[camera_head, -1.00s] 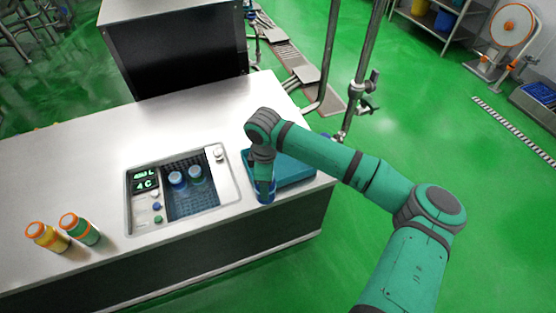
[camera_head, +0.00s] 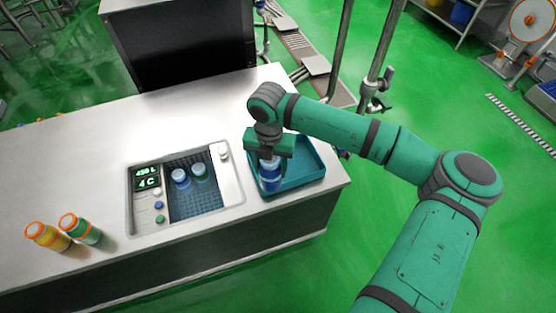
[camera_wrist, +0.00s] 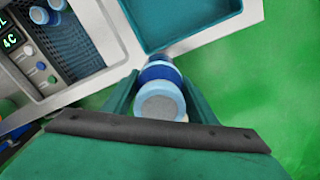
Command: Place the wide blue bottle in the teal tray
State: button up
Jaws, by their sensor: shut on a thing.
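My gripper (camera_head: 269,160) is shut on a blue bottle (camera_head: 270,180) with a pale blue cap. The bottle hangs upright below it and also shows in the wrist view (camera_wrist: 158,75) between the fingers (camera_wrist: 153,92). The teal tray (camera_head: 308,168) lies at the right end of the counter, and its bare floor shows in the wrist view (camera_wrist: 180,22). In the head view the bottle overlaps the tray's front left part. In the wrist view it sits just outside the tray's edge. I cannot tell its height above the tray.
A recessed cooler (camera_head: 208,198) with a display holds two more blue bottles (camera_head: 181,178). An orange bottle (camera_head: 48,237) and a green bottle (camera_head: 80,229) stand at the counter's left front. Metal pipes (camera_head: 372,85) rise behind the tray. The counter's left middle is clear.

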jog(key=shift+w+f, duration=6.25)
jog(key=shift+w, duration=0.25)
jog(key=shift+a+f, duration=0.1)
jog(key=shift+f, duration=0.05)
jog(key=o, duration=1.4)
jog(key=shift+s, duration=0.15)
